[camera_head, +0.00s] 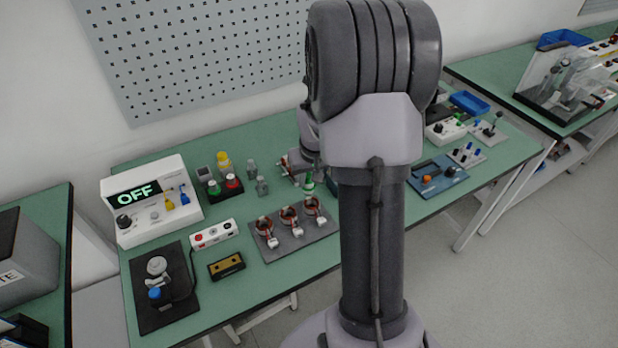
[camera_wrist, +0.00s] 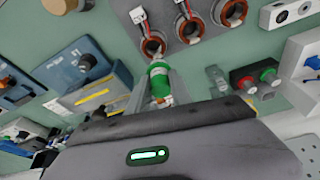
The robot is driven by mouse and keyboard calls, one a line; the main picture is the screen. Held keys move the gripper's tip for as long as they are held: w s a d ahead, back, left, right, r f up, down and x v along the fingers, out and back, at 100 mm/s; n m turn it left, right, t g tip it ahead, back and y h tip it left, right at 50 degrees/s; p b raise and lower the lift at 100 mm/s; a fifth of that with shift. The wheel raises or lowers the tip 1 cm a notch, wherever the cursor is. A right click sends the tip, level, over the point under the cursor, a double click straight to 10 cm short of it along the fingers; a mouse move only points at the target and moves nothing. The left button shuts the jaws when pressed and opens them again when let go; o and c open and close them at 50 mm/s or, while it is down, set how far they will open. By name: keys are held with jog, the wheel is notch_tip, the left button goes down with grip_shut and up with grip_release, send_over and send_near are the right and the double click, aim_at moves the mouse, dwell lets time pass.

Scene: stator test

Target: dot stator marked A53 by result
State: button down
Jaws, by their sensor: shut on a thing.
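Three stators with copper-coloured windings and white connectors stand in a row on a grey plate (camera_head: 322,237): the left stator (camera_head: 265,227), the middle stator (camera_head: 289,217) and the right stator (camera_head: 313,206). Their labels are too small to read, so I cannot tell which is A53. My gripper (camera_wrist: 160,92) is shut on a green dotting bottle (camera_wrist: 159,80), which also shows in the head view (camera_head: 308,184) just behind the right stator. In the wrist view the bottle points toward the nearest stator (camera_wrist: 152,46). I cannot tell whether they touch. My arm hides part of the bench.
A white tester (camera_head: 151,215) at left reads OFF, with yellow and blue probes. A blue fixture (camera_head: 437,177) lies to the right.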

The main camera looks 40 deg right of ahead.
jog(key=shift+f+b, duration=0.6)
jog(key=shift+f, duration=0.1)
dwell(0.7)
jog(key=shift+s, duration=0.1)
notch_tip(320, 180, up, 6)
jog(key=p, duration=0.4)
jog(key=shift+r, duration=0.15)
dwell(0.5)
